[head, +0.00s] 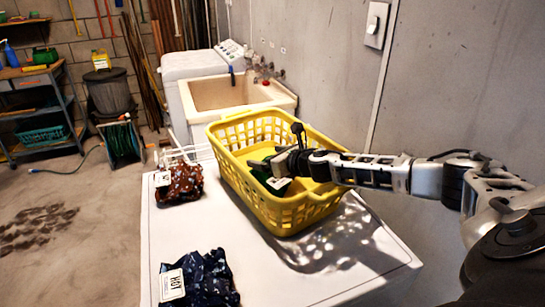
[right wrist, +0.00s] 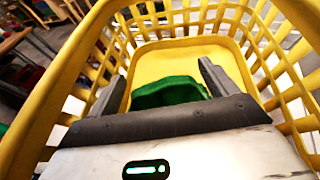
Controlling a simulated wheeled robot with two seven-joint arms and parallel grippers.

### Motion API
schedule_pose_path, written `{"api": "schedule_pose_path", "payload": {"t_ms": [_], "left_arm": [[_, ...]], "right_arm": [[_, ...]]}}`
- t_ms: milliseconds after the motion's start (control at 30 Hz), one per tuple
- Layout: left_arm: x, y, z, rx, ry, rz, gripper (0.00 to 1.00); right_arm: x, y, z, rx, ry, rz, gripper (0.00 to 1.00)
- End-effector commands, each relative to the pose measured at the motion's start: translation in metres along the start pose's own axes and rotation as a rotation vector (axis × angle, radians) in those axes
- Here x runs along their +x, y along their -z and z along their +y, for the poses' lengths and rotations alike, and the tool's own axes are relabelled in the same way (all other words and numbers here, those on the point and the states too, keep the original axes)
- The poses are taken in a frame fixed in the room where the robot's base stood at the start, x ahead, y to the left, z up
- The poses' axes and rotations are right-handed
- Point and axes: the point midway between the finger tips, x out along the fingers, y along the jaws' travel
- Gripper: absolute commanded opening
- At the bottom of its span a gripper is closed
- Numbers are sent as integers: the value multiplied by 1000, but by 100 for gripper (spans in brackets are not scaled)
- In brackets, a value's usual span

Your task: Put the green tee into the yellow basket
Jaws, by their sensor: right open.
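The yellow basket (head: 285,215) stands on the white table and fills most of the right wrist view (right wrist: 45,100). The green tee (head: 259,168) is inside the basket, partly hidden by my right gripper (head: 283,162). A white tag shows beside the green cloth. In the right wrist view the green tee (right wrist: 170,92) lies low between the two spread fingers of my right gripper (right wrist: 160,82), over the basket floor. The right gripper is open and reaches down into the basket. I cannot tell whether it touches the cloth. My left gripper is not in view.
On the white table (head: 185,230), a brown patterned garment (head: 183,184) and a dark blue patterned garment (head: 208,280) lie left of the basket, each with a tag. A sink (head: 233,93) is behind. A grey wall (head: 455,80) rises at right.

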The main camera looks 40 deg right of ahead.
Motion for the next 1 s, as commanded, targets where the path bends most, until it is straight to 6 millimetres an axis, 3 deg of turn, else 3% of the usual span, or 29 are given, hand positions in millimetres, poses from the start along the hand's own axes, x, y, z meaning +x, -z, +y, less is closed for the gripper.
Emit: {"api": "schedule_pose_path", "payload": {"t_ms": [33,133,167,600,1000], "left_arm": [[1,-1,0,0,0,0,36],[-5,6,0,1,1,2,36],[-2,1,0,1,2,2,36],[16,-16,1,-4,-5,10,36],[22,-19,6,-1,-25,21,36]], "right_arm": [[0,37,11,1,-16,61,85],[-4,24,11,2,-16,60,85],[-8,30,10,2,-16,64,85],[-92,26,8,-6,-15,60,85],[-122,15,7,-1,-13,51,85]]}}
